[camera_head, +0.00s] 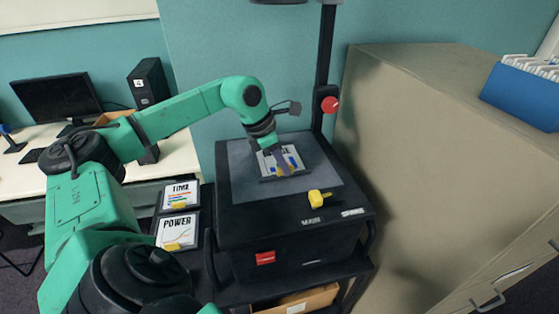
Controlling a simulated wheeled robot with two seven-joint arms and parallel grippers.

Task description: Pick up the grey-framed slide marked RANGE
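A grey-framed slide (300,170) with a white sheet and blue and yellow bars is on the glass stage of the overhead projector (240,185). Its marking is too small to read. My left gripper (283,165) reaches down over the slide from above, with its fingers at the slide's middle and covering part of it. I cannot tell whether the fingers are open or closed on anything. My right gripper is out of view.
Slides marked TIME (180,194) and POWER (176,231) lie on a side shelf left of the projector. A yellow knob-like piece (319,199) is at the stage's front right. The projector's post (325,60) rises behind. A beige cabinet (430,150) stands close on the right.

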